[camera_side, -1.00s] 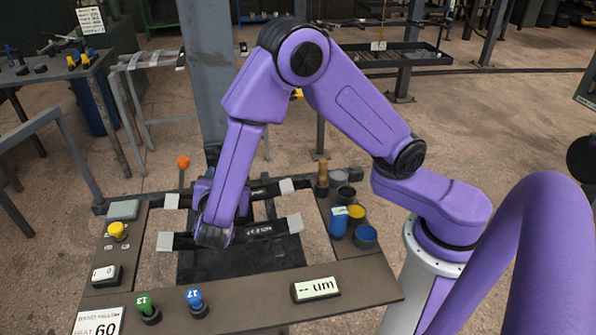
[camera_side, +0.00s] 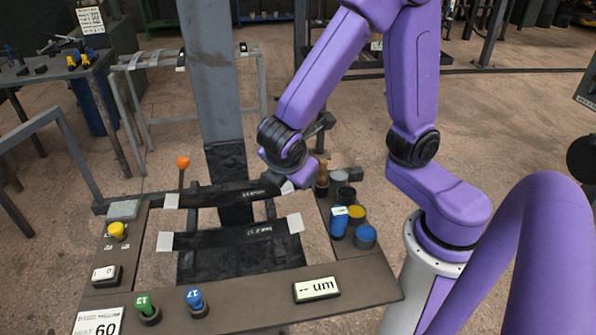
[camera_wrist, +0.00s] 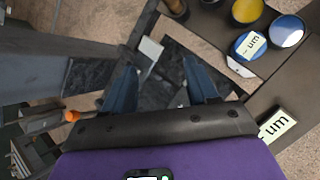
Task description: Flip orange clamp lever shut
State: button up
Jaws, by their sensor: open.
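The orange clamp lever (camera_side: 183,162) shows as an orange ball knob on a thin upright stem at the back left of the bench frame in the side view. Its knob also shows at the lower left of the wrist view (camera_wrist: 72,115), outside my fingers. My gripper (camera_wrist: 160,72) is open, with two blue-grey fingers apart and nothing visibly held between them. In the side view my wrist is above the back right of the frame, well to the right of the lever; the fingertips are not clear there.
Two black bars with pale ends, a rear bar (camera_side: 235,194) and a front bar (camera_side: 228,236), span the frame. A grey column (camera_side: 215,90) rises behind. Several cups, including a yellow one (camera_side: 356,215), stand at right. Coloured knobs and a display (camera_side: 316,290) line the front.

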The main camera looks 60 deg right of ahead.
jog(key=shift+s+d, duration=0.15)
jog(key=shift+s, duration=0.4)
jog(key=n+t+y, duration=0.3)
jog(key=n+t, duration=1.1)
jog(key=n, duration=0.2)
send_near(187, 167)
jog(key=x, duration=1.1)
jog(key=shift+w+r, duration=0.1)
jog(key=shift+w, duration=0.2)
